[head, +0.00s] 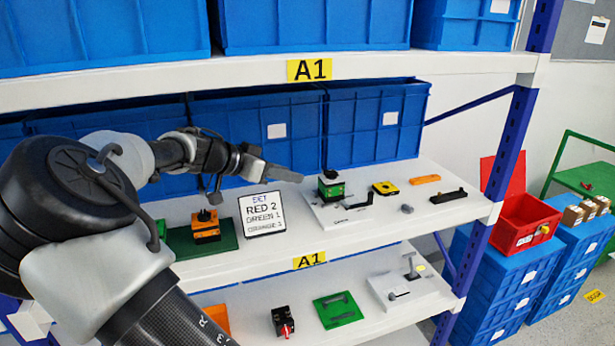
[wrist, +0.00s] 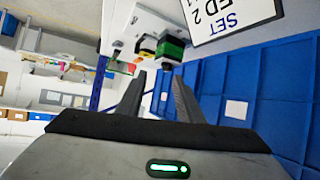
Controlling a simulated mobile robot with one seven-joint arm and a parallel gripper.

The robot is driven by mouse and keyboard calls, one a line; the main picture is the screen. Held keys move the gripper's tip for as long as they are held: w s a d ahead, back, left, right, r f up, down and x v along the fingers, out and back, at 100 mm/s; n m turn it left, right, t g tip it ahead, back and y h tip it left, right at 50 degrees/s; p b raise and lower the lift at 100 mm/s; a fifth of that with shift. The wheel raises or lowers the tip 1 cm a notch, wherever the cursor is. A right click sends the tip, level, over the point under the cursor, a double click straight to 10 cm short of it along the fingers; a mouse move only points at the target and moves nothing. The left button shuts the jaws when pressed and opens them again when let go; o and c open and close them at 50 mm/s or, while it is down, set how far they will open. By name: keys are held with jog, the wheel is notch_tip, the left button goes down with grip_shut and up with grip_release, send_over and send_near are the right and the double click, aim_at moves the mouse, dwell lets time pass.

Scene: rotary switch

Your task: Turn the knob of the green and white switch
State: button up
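The green and white switch (head: 331,190) stands upright on a white plate (head: 325,215) on the middle shelf, its black knob (head: 328,174) on top. In the wrist view the switch (wrist: 172,47) appears upside down, beyond and slightly above the fingertips. My gripper (head: 297,178) reaches in from the left at about knob height, its fingers pointing toward the switch. In the wrist view my gripper (wrist: 159,76) is open, with nothing between its fingers. The fingers look apart from the knob.
A sign (head: 262,214) and an orange switch (head: 206,226) stand left of the switch. A yellow switch (head: 385,188), an orange bar (head: 425,179) and a black handle (head: 447,196) lie to its right. Blue bins (head: 375,125) line the back; the upper shelf edge (head: 420,65) hangs above.

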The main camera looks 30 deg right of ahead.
jog(key=w+r+h, duration=0.1)
jog(key=w+r, duration=0.1)
send_near(323, 180)
jog(key=shift+t, duration=0.4)
jog(key=d, duration=0.6)
jog(key=w+d+p, duration=0.1)
jog(key=d, duration=0.2)
jog(key=shift+f, duration=0.35)
